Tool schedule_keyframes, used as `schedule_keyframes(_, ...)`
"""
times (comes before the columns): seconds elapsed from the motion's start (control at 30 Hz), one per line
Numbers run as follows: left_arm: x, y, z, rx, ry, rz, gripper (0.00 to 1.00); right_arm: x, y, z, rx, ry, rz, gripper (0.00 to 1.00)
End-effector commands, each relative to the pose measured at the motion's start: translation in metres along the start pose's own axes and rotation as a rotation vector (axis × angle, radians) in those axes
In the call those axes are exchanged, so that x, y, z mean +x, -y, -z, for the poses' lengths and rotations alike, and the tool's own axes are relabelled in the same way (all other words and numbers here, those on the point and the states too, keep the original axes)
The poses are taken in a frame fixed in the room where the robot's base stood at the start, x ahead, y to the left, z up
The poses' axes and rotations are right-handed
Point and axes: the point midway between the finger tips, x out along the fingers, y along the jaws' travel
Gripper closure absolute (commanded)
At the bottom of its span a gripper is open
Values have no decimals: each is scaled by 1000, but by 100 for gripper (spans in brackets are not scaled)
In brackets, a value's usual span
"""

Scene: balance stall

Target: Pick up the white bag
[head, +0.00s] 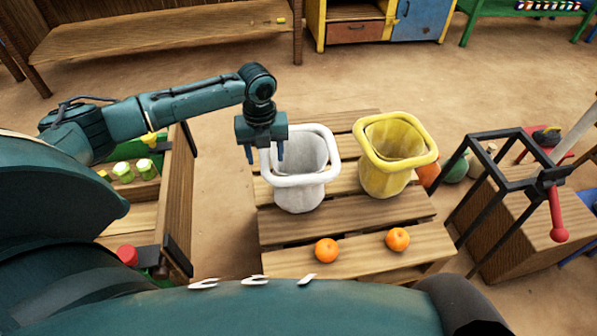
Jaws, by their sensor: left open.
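The white bag (301,192) stands upright on a slatted wooden pallet (293,227), with a thick rolled rim and an open top. My left gripper (265,153) is open and points down at the left part of the bag's rim. One finger shows outside the rim to the left, and the other shows over the bag's opening. I cannot tell whether either finger touches the bag. My right gripper is not in view.
A yellow bag (383,178) stands close to the right of the white one. Two oranges (327,250) lie at the pallet's front. A black metal frame (505,180) with a red handle stands to the right. A wooden crate (178,205) with jars stands to the left.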

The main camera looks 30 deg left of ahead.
Motion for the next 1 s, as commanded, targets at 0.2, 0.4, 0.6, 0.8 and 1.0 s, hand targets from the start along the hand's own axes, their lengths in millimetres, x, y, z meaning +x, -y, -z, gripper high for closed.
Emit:
schedule_keyframes(0.2, 10, 0, 0, 0, 2, 0, 47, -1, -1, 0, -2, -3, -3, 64)
schedule_keyframes(0.4, 10, 0, 0, 0, 1, 0, 53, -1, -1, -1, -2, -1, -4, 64)
schedule_keyframes(0.6, 10, 0, 0, 0, 1, 0, 69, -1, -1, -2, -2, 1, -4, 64)
schedule_keyframes(0.8, 10, 0, 0, -1, 1, 0, 86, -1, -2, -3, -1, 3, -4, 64)
schedule_keyframes(1.0, 10, -1, 0, -1, 1, 0, 100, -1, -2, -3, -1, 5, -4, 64)
